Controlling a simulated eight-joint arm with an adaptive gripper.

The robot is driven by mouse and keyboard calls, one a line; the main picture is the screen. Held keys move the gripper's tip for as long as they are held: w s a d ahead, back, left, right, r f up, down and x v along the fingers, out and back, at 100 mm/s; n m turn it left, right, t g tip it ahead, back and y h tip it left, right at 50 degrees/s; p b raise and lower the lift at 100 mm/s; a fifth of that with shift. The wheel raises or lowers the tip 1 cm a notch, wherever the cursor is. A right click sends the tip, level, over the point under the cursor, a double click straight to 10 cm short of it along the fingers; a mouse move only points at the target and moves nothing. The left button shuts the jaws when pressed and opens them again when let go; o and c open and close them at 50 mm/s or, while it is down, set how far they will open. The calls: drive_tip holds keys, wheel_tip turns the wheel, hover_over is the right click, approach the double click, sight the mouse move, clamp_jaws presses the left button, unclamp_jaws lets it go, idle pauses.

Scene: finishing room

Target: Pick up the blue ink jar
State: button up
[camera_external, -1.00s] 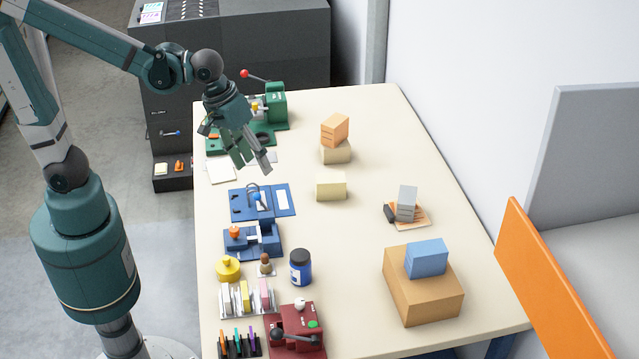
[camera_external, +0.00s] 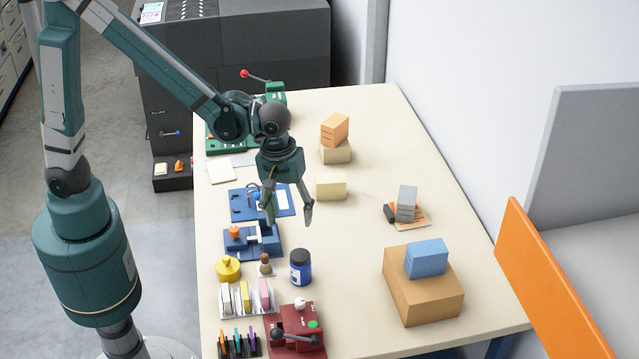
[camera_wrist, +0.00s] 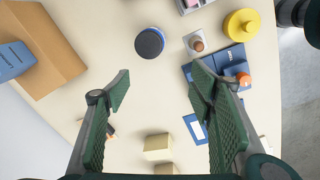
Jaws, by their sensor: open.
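The blue ink jar (camera_external: 301,268) stands upright on the table, with a dark lid and a pale label band. In the wrist view the jar (camera_wrist: 150,43) is seen from above as a dark round lid with a blue rim, beyond the fingertips and near the top middle. My gripper (camera_external: 288,222) is open and empty, pointing down above the table, farther back than the jar and apart from it. Its two green fingers (camera_wrist: 159,88) are spread wide in the wrist view.
A yellow pot (camera_external: 228,269) and a small brown-topped stamp (camera_external: 265,264) are left of the jar. A blue press (camera_external: 262,240) is behind it, a red device (camera_external: 297,330) in front. A cardboard box (camera_external: 422,290) bears a blue block (camera_external: 426,258). The table right of the jar is clear.

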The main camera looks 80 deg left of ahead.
sight(300, 255)
drive_tip(key=d+f+n, duration=0.1)
drive_tip(key=f, duration=0.1)
drive_tip(key=w+d+f, duration=0.1)
drive_tip(key=f, duration=0.2)
drive_tip(key=w+d+f+n+g, duration=0.1)
drive_tip(key=d+f, duration=0.1)
drive_tip(key=shift+f+n+b, duration=0.3)
drive_tip(key=shift+f, duration=0.1)
drive_tip(key=shift+f, duration=0.15)
drive_tip(key=shift+f, duration=1.15)
drive_tip(key=shift+f, duration=0.1)
drive_tip(key=shift+f, duration=2.5)
drive_tip(key=c, duration=1.2)
